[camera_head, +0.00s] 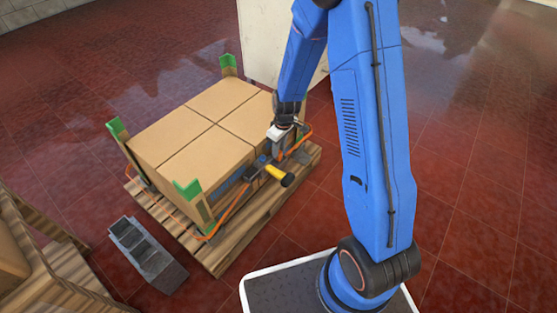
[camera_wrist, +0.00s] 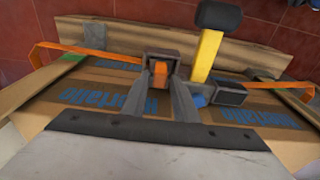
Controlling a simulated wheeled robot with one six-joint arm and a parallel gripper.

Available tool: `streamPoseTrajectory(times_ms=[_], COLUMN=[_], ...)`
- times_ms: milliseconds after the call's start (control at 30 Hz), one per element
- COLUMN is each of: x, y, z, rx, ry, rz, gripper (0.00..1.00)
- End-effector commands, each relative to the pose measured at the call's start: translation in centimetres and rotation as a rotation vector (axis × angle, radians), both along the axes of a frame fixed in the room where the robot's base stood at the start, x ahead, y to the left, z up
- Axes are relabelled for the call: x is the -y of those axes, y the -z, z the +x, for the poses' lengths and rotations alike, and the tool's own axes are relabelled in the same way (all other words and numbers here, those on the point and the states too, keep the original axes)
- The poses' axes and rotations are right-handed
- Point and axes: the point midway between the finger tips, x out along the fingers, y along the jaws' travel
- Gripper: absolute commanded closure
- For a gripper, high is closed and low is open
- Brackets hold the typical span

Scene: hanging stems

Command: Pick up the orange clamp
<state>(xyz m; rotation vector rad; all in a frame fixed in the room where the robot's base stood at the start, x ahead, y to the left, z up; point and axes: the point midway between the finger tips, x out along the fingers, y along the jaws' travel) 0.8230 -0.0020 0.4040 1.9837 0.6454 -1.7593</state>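The orange clamp (camera_wrist: 160,72) shows in the wrist view as a small orange piece inside a dark, box-shaped frame, at the side of the strapped boxes. My gripper (camera_wrist: 170,88) reaches toward it, with its two grey fingers standing apart and their tips at the clamp's near side. I cannot tell whether the fingers touch or grip it. In the head view my gripper (camera_head: 279,150) is at the near right side of the box stack, and the clamp is too small to make out there.
Cardboard boxes (camera_head: 205,122) with green corner guards and an orange strap (camera_head: 232,212) sit on a wooden pallet (camera_head: 228,252). A mallet with a yellow handle (camera_wrist: 207,56) is just right of the clamp. A grey block (camera_head: 148,254) lies left of the pallet.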

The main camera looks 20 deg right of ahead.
Motion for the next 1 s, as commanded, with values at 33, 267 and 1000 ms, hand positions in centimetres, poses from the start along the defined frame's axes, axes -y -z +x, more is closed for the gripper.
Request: streamPoseTrajectory(times_ms=[33, 267, 1000], x=[0.0, -0.2, -0.2], y=[0.7, 2.2, 1.8], z=[0.0, 0.2, 0.3], rx=[-0.001, 0.002, 0.003], ry=[0.000, -0.001, 0.000], rz=[0.000, 0.001, 0.001], gripper=[0.73, 0.73, 1.00])
